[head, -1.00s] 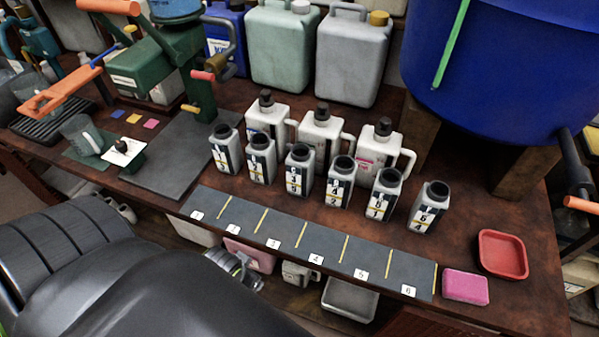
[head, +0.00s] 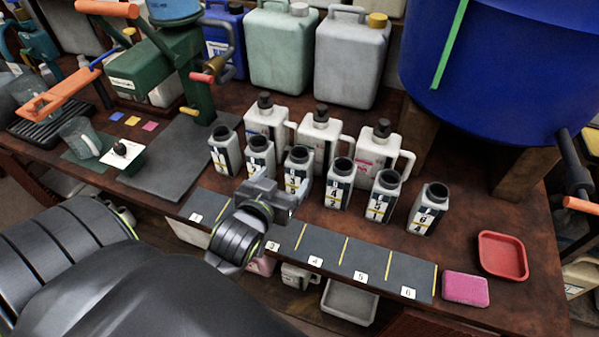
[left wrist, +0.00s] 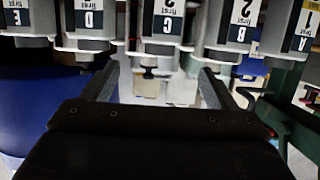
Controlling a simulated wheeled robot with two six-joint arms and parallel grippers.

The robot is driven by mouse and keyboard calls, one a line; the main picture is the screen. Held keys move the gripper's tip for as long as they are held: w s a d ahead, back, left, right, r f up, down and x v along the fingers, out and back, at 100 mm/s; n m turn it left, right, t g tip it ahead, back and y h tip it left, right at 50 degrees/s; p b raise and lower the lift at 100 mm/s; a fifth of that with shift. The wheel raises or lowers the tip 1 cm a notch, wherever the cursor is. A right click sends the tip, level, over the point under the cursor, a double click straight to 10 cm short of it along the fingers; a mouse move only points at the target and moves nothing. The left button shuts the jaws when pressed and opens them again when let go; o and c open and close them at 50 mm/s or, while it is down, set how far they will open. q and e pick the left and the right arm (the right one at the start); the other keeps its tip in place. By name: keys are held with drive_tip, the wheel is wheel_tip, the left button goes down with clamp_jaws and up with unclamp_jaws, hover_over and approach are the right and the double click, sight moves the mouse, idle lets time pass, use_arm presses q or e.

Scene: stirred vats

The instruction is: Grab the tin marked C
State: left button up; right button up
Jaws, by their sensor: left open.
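Several small pale tins with dark caps and black-and-white labels stand in a row on the bench. In the left wrist view the tin marked C (left wrist: 164,22) is in the middle, between the tins marked D (left wrist: 88,18) and B (left wrist: 238,30). In the head view it is the third tin from the left (head: 298,160). My left gripper (head: 279,190) is open and empty, just in front of the row at the second and third tins, hiding part of their lower ends. In the left wrist view its fingers (left wrist: 160,82) spread either side of tin C's line. My right gripper is not in view.
A dark strip with numbered slots (head: 330,250) lies in front of the tins. Larger white jugs (head: 320,130) stand close behind. A pink sponge (head: 466,288) and a red tray (head: 503,256) lie at the right, below a big blue vat (head: 500,70).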

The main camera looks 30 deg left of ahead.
sight(302, 154)
use_arm(q)
drive_tip(key=x, duration=1.3)
drive_tip(key=shift+w+a+f+p, duration=0.15)
drive_tip(key=shift+w+a+p, duration=0.05)
drive_tip(key=shift+w+p, duration=0.2)
drive_tip(key=shift+s, duration=0.1)
drive_tip(key=shift+c, duration=0.4)
drive_tip(key=c, duration=1.3)
drive_tip(key=shift+o, duration=0.2)
